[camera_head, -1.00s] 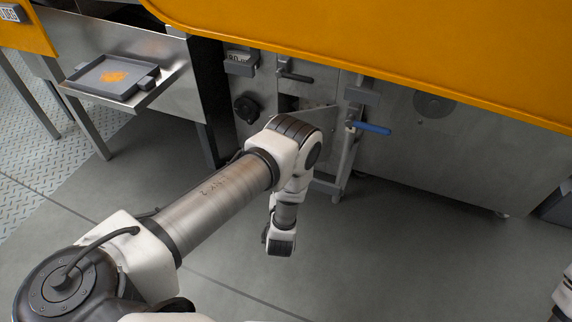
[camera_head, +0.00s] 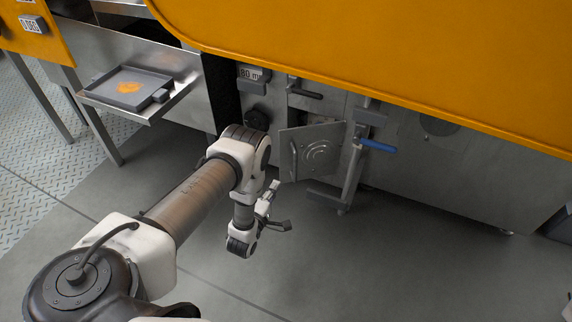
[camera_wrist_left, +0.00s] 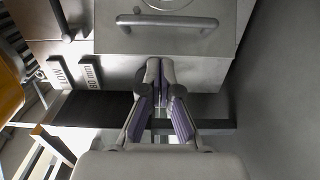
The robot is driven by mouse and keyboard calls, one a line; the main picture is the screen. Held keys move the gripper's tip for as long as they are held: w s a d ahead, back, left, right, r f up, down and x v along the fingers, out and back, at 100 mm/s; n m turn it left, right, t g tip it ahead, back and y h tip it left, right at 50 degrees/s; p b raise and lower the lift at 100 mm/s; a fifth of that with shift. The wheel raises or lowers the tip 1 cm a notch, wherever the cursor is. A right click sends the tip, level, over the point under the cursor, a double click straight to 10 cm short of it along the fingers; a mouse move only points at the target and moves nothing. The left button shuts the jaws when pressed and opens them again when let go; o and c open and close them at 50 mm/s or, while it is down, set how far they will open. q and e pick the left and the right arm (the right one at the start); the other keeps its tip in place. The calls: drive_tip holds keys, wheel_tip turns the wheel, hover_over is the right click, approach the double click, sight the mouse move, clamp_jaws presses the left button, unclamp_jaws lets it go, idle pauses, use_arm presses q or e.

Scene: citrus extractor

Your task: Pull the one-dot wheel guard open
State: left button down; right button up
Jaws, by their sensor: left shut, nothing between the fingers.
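A square grey metal panel with a round raised mark (camera_head: 315,153) stands at an angle out from the machine front, left of a blue-handled lever (camera_head: 377,146). I cannot make out dots on it. In the left wrist view a grey panel with a bar handle (camera_wrist_left: 167,21) lies just beyond the fingertips. My left gripper (camera_head: 280,207) is below and left of the square panel in the head view. In the wrist view its fingers (camera_wrist_left: 160,68) are together with nothing between them, apart from the bar handle. My right gripper is out of view.
The orange machine cover (camera_head: 400,65) overhangs the front. A black knob (camera_head: 257,117) and a dark lever (camera_head: 305,92) are to the left of and above the panel. A tray with orange material (camera_head: 128,88) sits on a shelf at left. The floor in front is clear.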

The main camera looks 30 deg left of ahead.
use_arm(q)
drive_tip(key=w+a+b, duration=0.1)
drive_tip(key=w+b, duration=0.3)
drive_tip(key=w, duration=0.5)
drive_tip(key=shift+w+a, duration=0.35)
drive_tip(key=shift+w, duration=0.05)
drive_tip(key=shift+d+f, duration=0.1)
